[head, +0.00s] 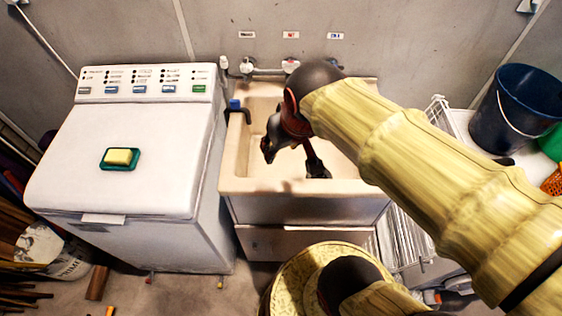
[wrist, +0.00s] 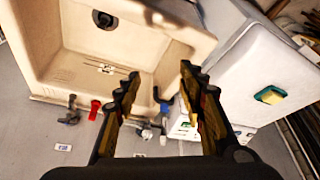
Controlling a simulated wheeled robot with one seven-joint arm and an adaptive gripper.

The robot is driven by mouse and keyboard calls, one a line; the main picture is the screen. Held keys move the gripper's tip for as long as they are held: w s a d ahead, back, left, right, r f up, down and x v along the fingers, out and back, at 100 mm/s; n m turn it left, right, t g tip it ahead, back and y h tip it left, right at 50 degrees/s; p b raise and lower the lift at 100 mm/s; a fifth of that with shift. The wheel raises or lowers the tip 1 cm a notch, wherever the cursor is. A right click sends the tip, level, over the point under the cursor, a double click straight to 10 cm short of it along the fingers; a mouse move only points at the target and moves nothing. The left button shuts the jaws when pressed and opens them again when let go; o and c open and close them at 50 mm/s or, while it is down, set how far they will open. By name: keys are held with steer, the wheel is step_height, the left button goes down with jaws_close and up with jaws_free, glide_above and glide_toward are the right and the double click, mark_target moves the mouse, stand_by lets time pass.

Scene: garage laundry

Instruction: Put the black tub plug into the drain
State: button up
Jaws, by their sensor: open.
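My gripper (head: 292,160) is over the pale sink (head: 352,186), fingers apart and nothing visible between them. In the wrist view its open fingertips (wrist: 160,72) point toward the sink's rim. A dark round spot (wrist: 105,18) shows in the basin in the wrist view; it looks like the drain, and I cannot tell whether a plug is in it. I cannot clearly identify the black tub plug. A small dark thing (head: 503,161) lies on the white surface right of the sink, too unclear to name. My arm hides part of the basin in the head view.
A white washing machine (head: 75,180) with a yellow sponge on a green dish (head: 120,158) stands left. Taps (head: 250,68) line the wall behind the sink, and a dark spout (head: 240,110) is at its left rim. A dark blue bucket (head: 515,105) stands right.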

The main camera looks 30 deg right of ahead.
steer(key=s+a+r+n+t, duration=0.1)
steer(key=s+a, duration=0.2)
steer(key=s, duration=0.2)
steer(key=shift+r, duration=0.35)
steer(key=shift+w, duration=0.1)
stand_by(0.8)
